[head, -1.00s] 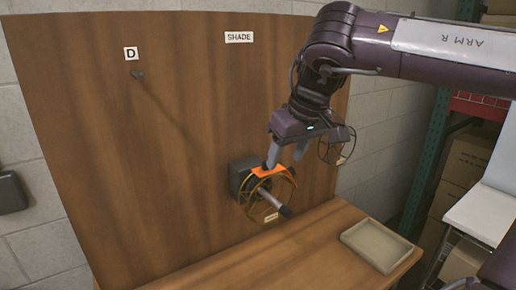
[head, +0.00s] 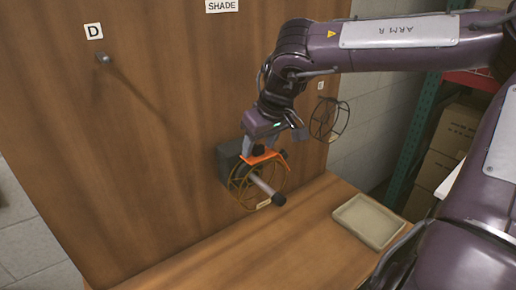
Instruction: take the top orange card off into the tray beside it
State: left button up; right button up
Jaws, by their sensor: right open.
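An orange card (head: 252,160) lies bent over the top of a brass-coloured wire frame (head: 237,187). The frame sits around a pale rod with a dark end (head: 278,199), which sticks out from a dark grey box (head: 229,160) on the brown board. My right gripper (head: 263,150) is open, pointing down right over the card, with its fingers close to the card's upper part. I cannot tell whether they touch it. Part of the card is hidden by the gripper. The beige tray (head: 368,221) stands on the wooden table to the right and is empty. My left gripper is out of view.
A dark wire frame (head: 328,120) is on the board's right side, just right of my right gripper. A small peg (head: 103,58) sticks out under label D. The wooden table (head: 300,245) is clear left of the tray. Shelving with boxes (head: 455,130) stands behind at right.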

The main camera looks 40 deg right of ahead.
jog(key=shift+s, duration=0.1)
jog(key=c, duration=0.5)
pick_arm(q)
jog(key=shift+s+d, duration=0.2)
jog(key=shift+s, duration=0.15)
pick_arm(e)
jog(key=c, duration=0.5)
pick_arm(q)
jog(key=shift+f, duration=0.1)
pick_arm(e)
jog(key=shift+c, duration=0.2)
